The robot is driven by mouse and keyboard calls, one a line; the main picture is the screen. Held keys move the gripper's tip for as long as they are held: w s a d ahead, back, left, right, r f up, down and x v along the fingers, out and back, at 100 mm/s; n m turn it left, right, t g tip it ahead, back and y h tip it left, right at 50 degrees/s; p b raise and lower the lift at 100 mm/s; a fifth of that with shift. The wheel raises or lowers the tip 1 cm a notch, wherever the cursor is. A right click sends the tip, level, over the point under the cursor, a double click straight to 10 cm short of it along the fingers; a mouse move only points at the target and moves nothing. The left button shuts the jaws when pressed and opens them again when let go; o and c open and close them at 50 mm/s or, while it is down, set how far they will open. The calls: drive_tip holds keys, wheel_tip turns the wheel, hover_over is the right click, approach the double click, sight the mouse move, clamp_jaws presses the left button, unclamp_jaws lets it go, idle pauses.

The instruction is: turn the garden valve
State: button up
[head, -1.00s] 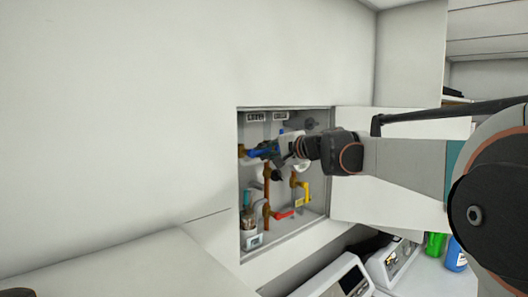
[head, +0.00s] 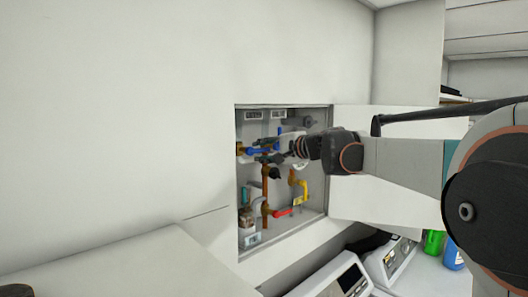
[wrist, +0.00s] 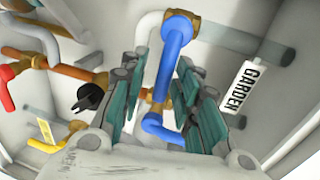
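The garden valve has a blue lever (wrist: 171,65) on a brass fitting, beside a white tag reading GARDEN (wrist: 244,88) in the wrist view. Its blue handle (head: 262,151) also shows in the head view, high in the wall cabinet. My gripper (wrist: 160,78) is open, its teal-padded fingers on either side of the blue lever. I cannot tell whether either pad touches it. In the head view my gripper (head: 281,158) reaches into the cabinet from the right and partly hides the piping behind.
The open cabinet door (head: 374,191) stands to the right, behind my arm. Other pipes in the cabinet carry a yellow handle (head: 304,188) and a red handle (head: 284,213). A black knob (wrist: 88,97) is left of the fingers in the wrist view. Machines stand below.

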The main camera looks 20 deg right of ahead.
drive_tip(key=v, duration=0.7)
drive_tip(key=shift+s, duration=0.15)
drive_tip(key=shift+d+r, duration=0.1)
idle(0.4)
